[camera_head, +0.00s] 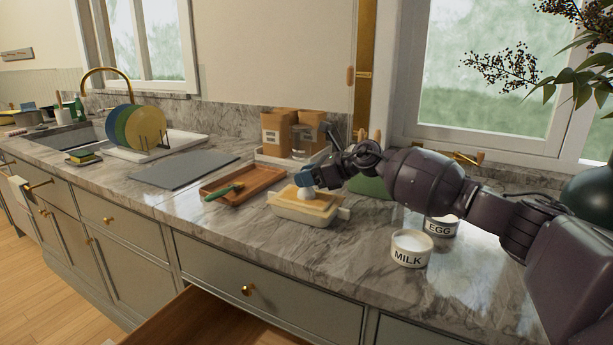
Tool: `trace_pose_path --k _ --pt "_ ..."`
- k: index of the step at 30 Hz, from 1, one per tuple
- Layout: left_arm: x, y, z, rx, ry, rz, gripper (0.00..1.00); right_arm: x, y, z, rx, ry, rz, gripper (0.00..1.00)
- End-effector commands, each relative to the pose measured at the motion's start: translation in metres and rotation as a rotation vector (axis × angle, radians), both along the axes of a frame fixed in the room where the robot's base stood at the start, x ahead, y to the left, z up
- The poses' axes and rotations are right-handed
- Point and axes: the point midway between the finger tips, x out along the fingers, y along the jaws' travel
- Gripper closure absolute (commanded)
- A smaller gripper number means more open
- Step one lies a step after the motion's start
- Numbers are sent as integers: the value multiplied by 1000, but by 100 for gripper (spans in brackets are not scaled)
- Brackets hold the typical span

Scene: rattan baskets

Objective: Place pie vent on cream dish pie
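The cream dish (292,213) stands on the counter and holds a pie with a golden-tan top (322,201). A small white piece, which looks like the pie vent (306,194), is at the pie's upper surface. My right gripper (308,179) reaches in from the right, with its blue fingertip directly above and against the white piece. The fingers hide the upper part of the vent. I cannot tell whether they grip it or whether its base touches the pie. My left gripper is not in view.
A brown tray (264,181) with a green-handled tool lies left of the dish. MILK (410,249) and EGG (441,228) bowls stand to the right. Boxes (279,131) are behind. A grey board (184,170) lies further left. A drawer (215,320) is open below.

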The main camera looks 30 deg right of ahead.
Motion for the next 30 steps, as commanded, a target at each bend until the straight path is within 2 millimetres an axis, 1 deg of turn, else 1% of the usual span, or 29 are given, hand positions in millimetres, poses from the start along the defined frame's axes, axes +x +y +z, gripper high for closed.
trace_pose_path --k 11,14,17,22,30 --pt "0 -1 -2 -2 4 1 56 0 0 3 0 -2 -1 54" --pt "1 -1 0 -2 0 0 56 -6 -6 7 -1 -2 -1 54" --pt "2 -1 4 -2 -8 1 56 -16 -14 13 -1 -3 -2 54" --pt "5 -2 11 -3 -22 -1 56 -39 -34 26 -3 -4 -3 54" --pt "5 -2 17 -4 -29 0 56 -70 -59 42 -1 -2 -1 54"
